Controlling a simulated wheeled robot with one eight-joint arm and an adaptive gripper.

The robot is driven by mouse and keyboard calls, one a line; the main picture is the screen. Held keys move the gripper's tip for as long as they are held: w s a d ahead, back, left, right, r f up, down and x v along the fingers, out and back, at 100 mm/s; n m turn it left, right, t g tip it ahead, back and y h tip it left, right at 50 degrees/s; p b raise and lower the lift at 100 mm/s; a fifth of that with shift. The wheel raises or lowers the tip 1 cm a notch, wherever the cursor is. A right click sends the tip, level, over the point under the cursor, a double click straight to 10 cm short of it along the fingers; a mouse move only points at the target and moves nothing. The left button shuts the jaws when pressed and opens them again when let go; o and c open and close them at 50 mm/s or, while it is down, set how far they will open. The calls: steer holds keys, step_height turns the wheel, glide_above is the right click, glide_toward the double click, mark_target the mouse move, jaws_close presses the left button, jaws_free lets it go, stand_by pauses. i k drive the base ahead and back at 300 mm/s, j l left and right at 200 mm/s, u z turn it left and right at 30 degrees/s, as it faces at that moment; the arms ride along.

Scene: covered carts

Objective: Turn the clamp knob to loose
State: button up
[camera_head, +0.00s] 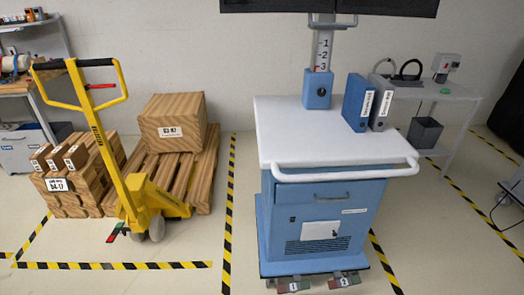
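A blue clamp block (317,88) sits at the foot of the upright post on the blue-and-white cart. A small dark round knob (321,91) is on its front face; its setting is too small to read. A wide black covered panel (330,7) is at the post's top, cut off by the frame. My gripper is not in view.
The cart's white top (290,140) has a front handle rail (345,172). Two binders, blue (357,100) and grey (380,105), stand right of the clamp block. A yellow pallet truck (130,180) and boxes are at left. Open floor lies between the taped lines.

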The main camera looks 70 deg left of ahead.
mark_target(322, 92)
steer(key=u, duration=2.15)
steer(key=i+j+z, duration=0.2)
steer(key=i+j, duration=0.15)
steer(key=i, duration=0.15)
steer(key=i+j+z, duration=0.25)
steer(key=i+j, duration=0.2)
steer(key=i+j+z, duration=0.2)
steer(key=i+j, duration=0.2)
steer(key=i+j+z, duration=0.2)
steer(key=i+j, duration=0.15)
steer(key=j, duration=0.55)
